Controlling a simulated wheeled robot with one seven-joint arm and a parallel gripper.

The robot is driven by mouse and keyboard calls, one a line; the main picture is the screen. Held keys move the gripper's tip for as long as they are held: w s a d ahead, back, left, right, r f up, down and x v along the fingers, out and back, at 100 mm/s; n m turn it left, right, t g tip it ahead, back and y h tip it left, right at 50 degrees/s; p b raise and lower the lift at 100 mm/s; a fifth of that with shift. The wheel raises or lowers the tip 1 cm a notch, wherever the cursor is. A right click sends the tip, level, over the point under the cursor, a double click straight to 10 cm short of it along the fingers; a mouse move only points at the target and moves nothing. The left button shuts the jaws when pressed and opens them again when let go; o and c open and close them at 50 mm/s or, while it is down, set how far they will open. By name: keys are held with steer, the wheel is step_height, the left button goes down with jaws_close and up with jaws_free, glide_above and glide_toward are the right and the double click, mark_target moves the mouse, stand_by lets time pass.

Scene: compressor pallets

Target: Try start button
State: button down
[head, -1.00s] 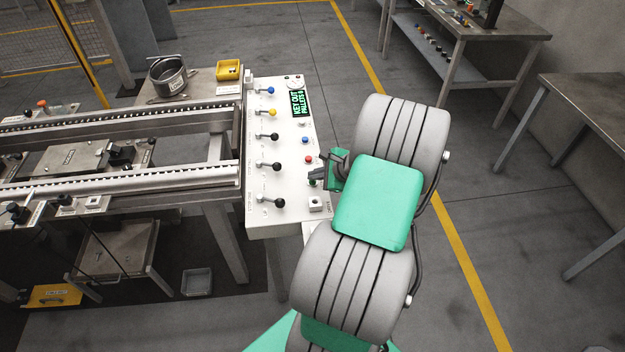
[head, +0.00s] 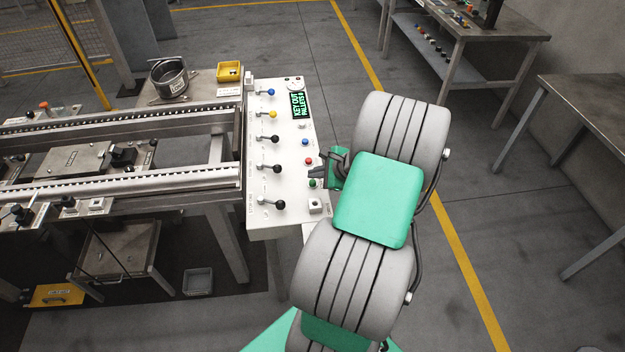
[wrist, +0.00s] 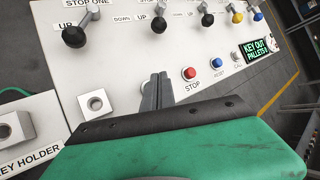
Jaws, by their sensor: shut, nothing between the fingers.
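The white control panel (head: 259,178) stands at the end of the conveyor. A green button (head: 312,183), whose label I cannot read, sits near its right edge, below the red STOP button (head: 308,161). My gripper (head: 317,172) is shut and empty, its tips over the panel's right edge just beside the green button. I cannot tell whether they touch the panel. In the wrist view the shut fingers (wrist: 157,90) point at the panel, left of the STOP button (wrist: 190,73); the green button is hidden there. The display (wrist: 257,50) reads "KEY OUT" and "PALLETS", the rest unclear.
A blue RESET button (wrist: 216,63) lies beyond STOP. A square key switch (wrist: 95,103) and the key holder (wrist: 14,128) are near my gripper. Several ball-topped levers (head: 278,168) line the panel's left. The floor to the right is open, up to a table (head: 590,105).

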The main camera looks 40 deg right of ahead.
mark_target(315, 183)
steer(key=shift+r, duration=0.1)
step_height(315, 183, up, 5)
steer(key=p, duration=0.4)
stand_by(0.6)
